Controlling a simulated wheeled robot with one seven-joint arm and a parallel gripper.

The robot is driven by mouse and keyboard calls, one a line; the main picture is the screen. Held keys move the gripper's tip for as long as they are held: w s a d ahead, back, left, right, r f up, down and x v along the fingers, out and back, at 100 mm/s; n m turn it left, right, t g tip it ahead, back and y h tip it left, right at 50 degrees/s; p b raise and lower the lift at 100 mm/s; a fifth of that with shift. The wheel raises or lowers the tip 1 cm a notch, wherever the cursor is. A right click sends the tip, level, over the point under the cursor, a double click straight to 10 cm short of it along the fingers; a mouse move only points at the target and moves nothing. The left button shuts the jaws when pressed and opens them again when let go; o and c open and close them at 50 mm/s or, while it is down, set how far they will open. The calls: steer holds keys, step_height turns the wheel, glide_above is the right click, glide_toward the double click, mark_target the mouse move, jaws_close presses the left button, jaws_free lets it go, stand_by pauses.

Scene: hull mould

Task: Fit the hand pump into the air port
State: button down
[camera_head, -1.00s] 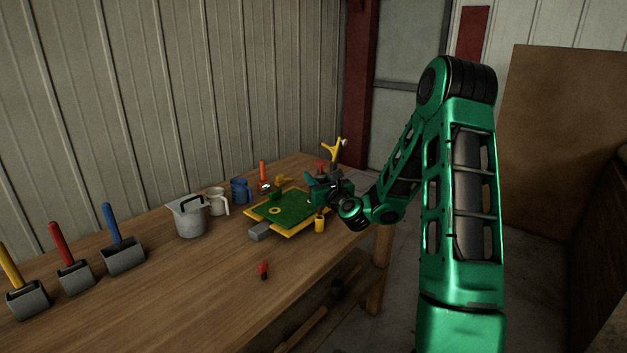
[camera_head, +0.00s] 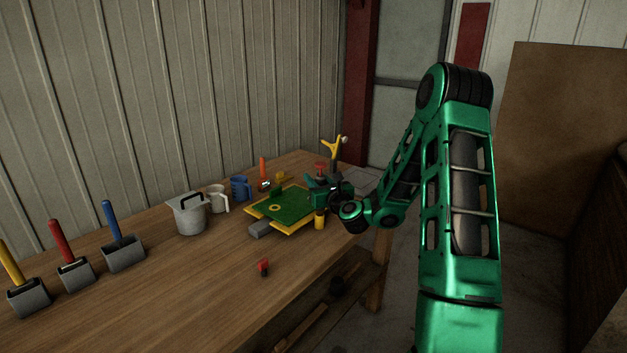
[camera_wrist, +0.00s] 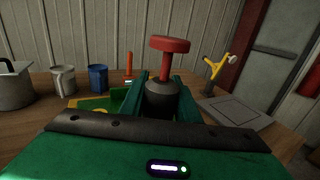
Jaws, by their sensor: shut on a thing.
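The hand pump (camera_wrist: 160,97) has a dark, rounded body and a red T-shaped handle. It stands upright between my gripper's green fingers in the wrist view. My gripper (camera_head: 318,185) is shut on it at the right end of the bench; the pump's red top (camera_head: 320,167) shows above it. The mould (camera_head: 290,206) is a green panel in a yellow frame, just left of my gripper. A yellow ring (camera_head: 275,208) lies on the panel; I cannot tell whether it is the air port. The pump's lower end is hidden.
A grey pot (camera_head: 190,218), white jug (camera_head: 217,200) and blue jug (camera_head: 240,189) stand left of the mould. A yellow-forked stand (camera_head: 334,150) rises behind my gripper. A yellow cylinder (camera_head: 319,222) is close in front. A small red-and-black item (camera_head: 263,267) lies on open bench.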

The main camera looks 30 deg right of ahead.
steer(key=shift+f, duration=0.75)
steer(key=c, duration=1.3)
jaws_free()
steer(key=shift+o, duration=0.2)
steer(key=shift+s+f, duration=0.1)
steer(key=s+a, duration=0.1)
steer(key=s, duration=0.9)
steer(key=shift+s, duration=0.15)
steer(key=shift+a, duration=0.1)
